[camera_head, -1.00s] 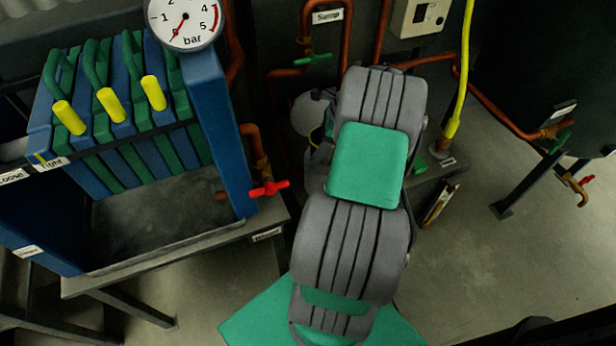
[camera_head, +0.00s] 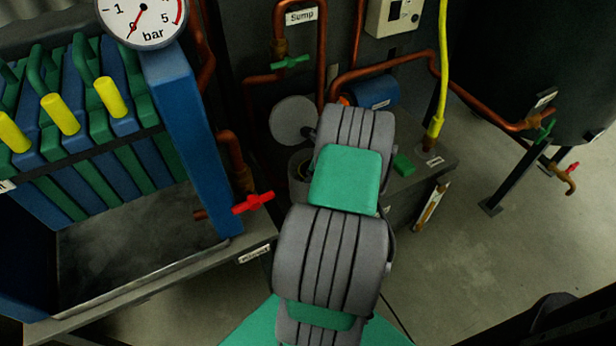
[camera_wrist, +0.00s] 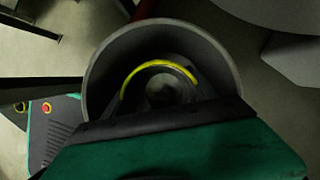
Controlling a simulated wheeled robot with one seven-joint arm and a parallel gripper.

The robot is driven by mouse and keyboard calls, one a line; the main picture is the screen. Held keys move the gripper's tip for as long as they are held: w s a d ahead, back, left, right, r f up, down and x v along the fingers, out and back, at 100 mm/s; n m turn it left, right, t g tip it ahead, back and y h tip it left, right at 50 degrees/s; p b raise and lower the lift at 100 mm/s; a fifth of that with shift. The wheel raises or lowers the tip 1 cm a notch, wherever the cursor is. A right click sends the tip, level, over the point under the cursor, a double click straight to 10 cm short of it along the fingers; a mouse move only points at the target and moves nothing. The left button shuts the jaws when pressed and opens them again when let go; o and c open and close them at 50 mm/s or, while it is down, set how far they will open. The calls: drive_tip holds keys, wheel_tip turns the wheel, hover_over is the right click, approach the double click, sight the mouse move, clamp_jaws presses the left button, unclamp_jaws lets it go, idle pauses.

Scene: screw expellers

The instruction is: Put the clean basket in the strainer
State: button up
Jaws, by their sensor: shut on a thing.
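The strainer (camera_head: 298,172) is a grey, round, open-topped housing low behind my arm, partly hidden by it. Its wide grey wall also shows in the wrist view (camera_wrist: 100,72). The basket (camera_wrist: 160,64), with a yellow curved rim or handle, shows inside that wall's outline; how deep it sits I cannot tell. My gripper (camera_wrist: 160,108) is shut on the basket, above the strainer opening. Its green and black body covers the lower part of the wrist view and hides the grip. In the head view my arm hides the gripper and basket.
A round grey disc (camera_head: 293,120), like a lid, stands behind the strainer. Copper pipes (camera_head: 400,64), a red valve handle (camera_head: 252,203) and a blue cylinder (camera_head: 372,92) are close by. The blue and green filter press (camera_head: 95,110) stands left. Open floor lies right.

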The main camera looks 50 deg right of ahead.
drive_tip(key=shift+f, duration=0.15)
drive_tip(key=o, duration=1.4)
drive_tip(key=shift+c, duration=0.2)
drive_tip(key=p+v, duration=0.3)
drive_tip(key=v, duration=0.9)
drive_tip(key=shift+r+p, duration=0.2)
drive_tip(key=shift+p, duration=0.1)
